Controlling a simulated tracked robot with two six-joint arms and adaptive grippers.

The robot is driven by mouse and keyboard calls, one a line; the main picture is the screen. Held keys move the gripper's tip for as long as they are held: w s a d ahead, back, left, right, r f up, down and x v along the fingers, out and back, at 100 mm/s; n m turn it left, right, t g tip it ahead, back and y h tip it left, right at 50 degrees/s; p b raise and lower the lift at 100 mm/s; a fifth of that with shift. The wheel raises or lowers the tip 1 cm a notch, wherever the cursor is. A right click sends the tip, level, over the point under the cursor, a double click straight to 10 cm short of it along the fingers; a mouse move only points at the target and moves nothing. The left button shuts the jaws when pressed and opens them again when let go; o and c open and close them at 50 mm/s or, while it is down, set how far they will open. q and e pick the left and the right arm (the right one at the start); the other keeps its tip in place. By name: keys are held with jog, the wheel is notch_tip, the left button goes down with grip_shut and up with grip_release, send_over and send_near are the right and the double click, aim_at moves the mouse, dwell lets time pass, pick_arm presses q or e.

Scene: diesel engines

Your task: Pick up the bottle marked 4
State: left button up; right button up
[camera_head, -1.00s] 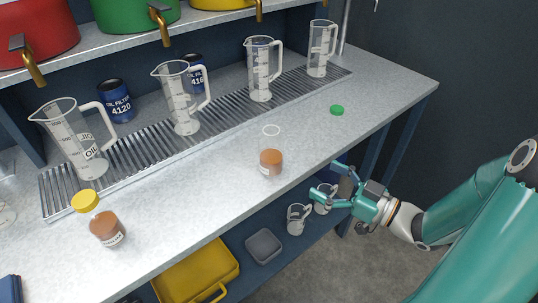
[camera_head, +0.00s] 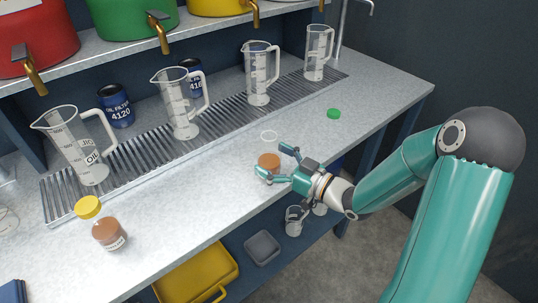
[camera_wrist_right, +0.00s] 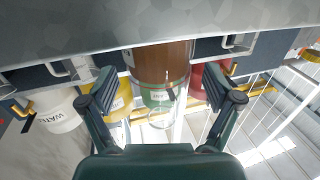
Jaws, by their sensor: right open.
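A small bottle with brown contents (camera_head: 267,160) stands on the grey bench near its front edge. A second similar bottle (camera_head: 109,234) stands at the left beside a yellow cap (camera_head: 88,207). I cannot read a 4 on either label. My right gripper (camera_head: 274,162) is open, its two fingers spread at the middle bottle's near side. In the right wrist view a brown bottle (camera_wrist_right: 162,62) shows between the spread fingers, with clear gaps to both. My left gripper is not in view.
Several clear measuring jugs (camera_head: 180,105) stand on the ribbed drain grate (camera_head: 150,141) behind. Below the bench are a yellow tray (camera_head: 198,272) and a grey bin (camera_head: 262,247).

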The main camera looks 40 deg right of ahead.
jog(key=shift+w+a, duration=0.2)
jog(key=shift+w, duration=0.5)
jog(key=c, duration=1.5)
jog(key=shift+r, duration=0.3)
